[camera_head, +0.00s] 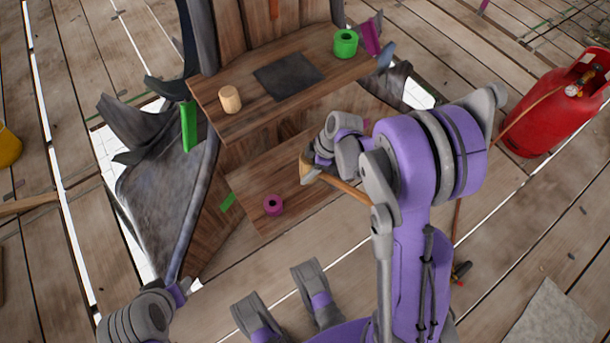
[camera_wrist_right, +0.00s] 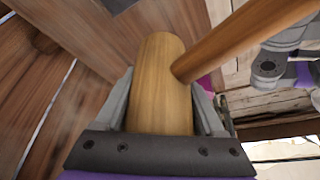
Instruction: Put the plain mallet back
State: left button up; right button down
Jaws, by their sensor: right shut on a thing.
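The plain mallet is pale wood, with a cylinder head and a long handle. My right gripper (camera_head: 313,160) is shut on its head (camera_wrist_right: 160,75), which fills the space between the fingers in the right wrist view. The handle (camera_wrist_right: 245,40) runs up and right there; in the head view the handle (camera_head: 345,187) slants down to the right, partly behind my arm. The mallet is over the front of the lower wooden shelf (camera_head: 248,180); contact with it cannot be told. A grey and purple part at lower left seems to be my left arm (camera_head: 140,315); its jaws are unclear.
The upper shelf (camera_head: 260,112) bears a dark square patch (camera_head: 288,75), a short wooden cylinder (camera_head: 230,99) and a green ring (camera_head: 345,44). A magenta ring (camera_head: 273,205) lies on the lower shelf. Curved dark plates flank the shelves.

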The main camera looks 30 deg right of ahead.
jog(key=shift+f+b, duration=0.7)
jog(key=shift+f, duration=1.8)
jog(key=shift+f, duration=0.2)
grip_release()
jog(key=shift+r, duration=0.1)
